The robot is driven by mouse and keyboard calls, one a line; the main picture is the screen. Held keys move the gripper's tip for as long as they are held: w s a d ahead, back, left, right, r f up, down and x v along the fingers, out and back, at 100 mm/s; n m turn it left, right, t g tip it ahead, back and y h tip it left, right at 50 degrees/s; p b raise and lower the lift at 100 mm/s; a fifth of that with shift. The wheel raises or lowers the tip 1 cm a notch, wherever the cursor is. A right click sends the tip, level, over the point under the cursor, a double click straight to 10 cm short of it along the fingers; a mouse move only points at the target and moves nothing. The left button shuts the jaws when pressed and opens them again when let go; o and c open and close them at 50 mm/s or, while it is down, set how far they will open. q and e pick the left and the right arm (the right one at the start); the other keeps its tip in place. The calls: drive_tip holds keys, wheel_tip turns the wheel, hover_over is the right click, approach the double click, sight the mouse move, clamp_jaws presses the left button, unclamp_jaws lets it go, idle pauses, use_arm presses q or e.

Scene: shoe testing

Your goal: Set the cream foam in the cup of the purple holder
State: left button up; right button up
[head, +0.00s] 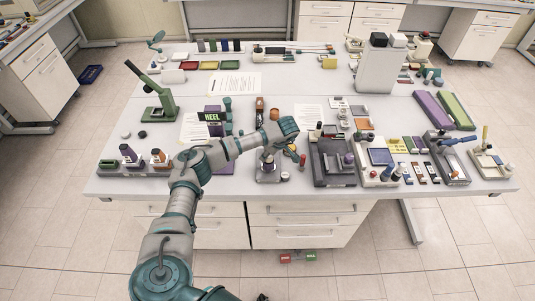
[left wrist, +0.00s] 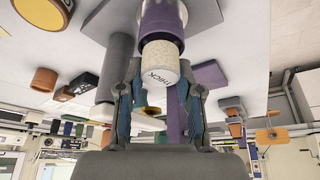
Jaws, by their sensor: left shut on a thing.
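The cream foam (left wrist: 161,58) is a short speckled cylinder with a white end marked THICK (left wrist: 159,79), in the left wrist view. My left gripper (left wrist: 159,72) is shut on it, one finger at each side. The foam's far end meets the purple cup of the holder (left wrist: 160,20); how deep it sits in the cup I cannot tell. In the head view my left gripper (head: 268,149) is over the purple holder (head: 266,170) near the table's front edge and hides the foam. My right gripper is not in view.
A dark tray-like fixture (head: 333,175) stands just right of the holder. A small red-topped piece (head: 302,160) is between them. A purple HEEL block (head: 212,117) and a green lever press (head: 158,104) are to the left.

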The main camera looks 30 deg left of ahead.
use_arm(q)
drive_tip(key=shift+f, duration=0.45)
idle(0.7)
drive_tip(key=shift+r, duration=0.2)
drive_tip(key=shift+r, duration=0.3)
drive_tip(key=shift+s, duration=0.1)
idle(1.3)
drive_tip(key=shift+f, duration=0.4)
drive_tip(key=shift+r, duration=0.2)
drive_tip(key=shift+r+p, duration=0.3)
drive_tip(key=shift+p, duration=0.05)
